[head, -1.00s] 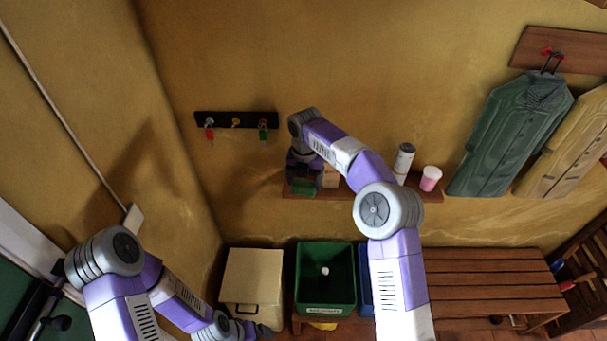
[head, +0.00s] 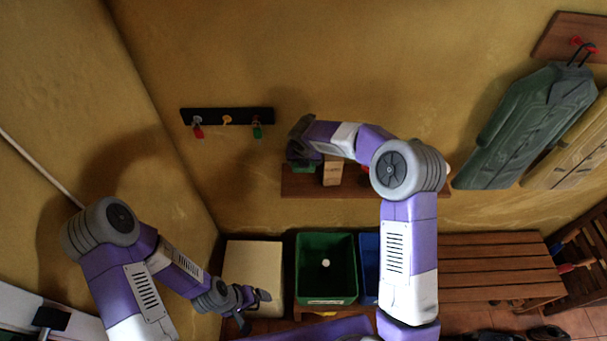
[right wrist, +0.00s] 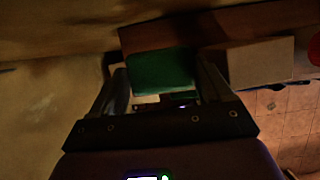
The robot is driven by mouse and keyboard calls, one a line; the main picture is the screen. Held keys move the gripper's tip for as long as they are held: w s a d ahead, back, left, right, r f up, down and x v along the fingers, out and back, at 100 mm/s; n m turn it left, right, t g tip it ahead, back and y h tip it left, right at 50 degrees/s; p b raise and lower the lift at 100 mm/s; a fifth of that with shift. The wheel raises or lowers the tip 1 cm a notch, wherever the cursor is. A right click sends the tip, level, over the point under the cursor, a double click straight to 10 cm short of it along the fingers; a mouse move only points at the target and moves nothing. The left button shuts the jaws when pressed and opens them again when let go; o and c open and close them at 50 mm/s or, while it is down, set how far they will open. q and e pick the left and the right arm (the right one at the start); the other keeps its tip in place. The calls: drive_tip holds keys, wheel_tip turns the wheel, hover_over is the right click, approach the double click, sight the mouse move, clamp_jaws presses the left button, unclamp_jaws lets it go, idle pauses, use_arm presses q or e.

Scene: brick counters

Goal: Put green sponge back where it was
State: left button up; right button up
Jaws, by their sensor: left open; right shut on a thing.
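The green sponge (right wrist: 162,70) shows between the two fingers of my right gripper (right wrist: 160,85) in the right wrist view. The gripper is shut on it. In the head view a green strip of the sponge (head: 303,168) shows under my right wrist, at the left end of the wooden wall shelf (head: 390,190). Whether the sponge touches the shelf cannot be told. My left gripper (head: 255,309) is open and empty, low in front of the pale box.
A tan block (head: 333,172) stands on the shelf, just right of the sponge. My right elbow hides the shelf's right part. A black key rack (head: 227,115) hangs at upper left. Below are a pale box (head: 253,270), a green bin (head: 326,299) and a slatted bench (head: 490,270).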

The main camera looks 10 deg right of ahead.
sight(304, 172)
drive_tip(key=shift+f, duration=0.9)
drive_tip(key=shift+s+f, duration=0.2)
drive_tip(key=shift+f, duration=0.35)
wheel_tip(304, 172, down, 4)
drive_tip(key=shift+w+f, duration=0.1)
drive_tip(key=shift+f, duration=0.15)
drive_tip(key=o, duration=0.7)
drive_tip(key=shift+o, duration=0.2)
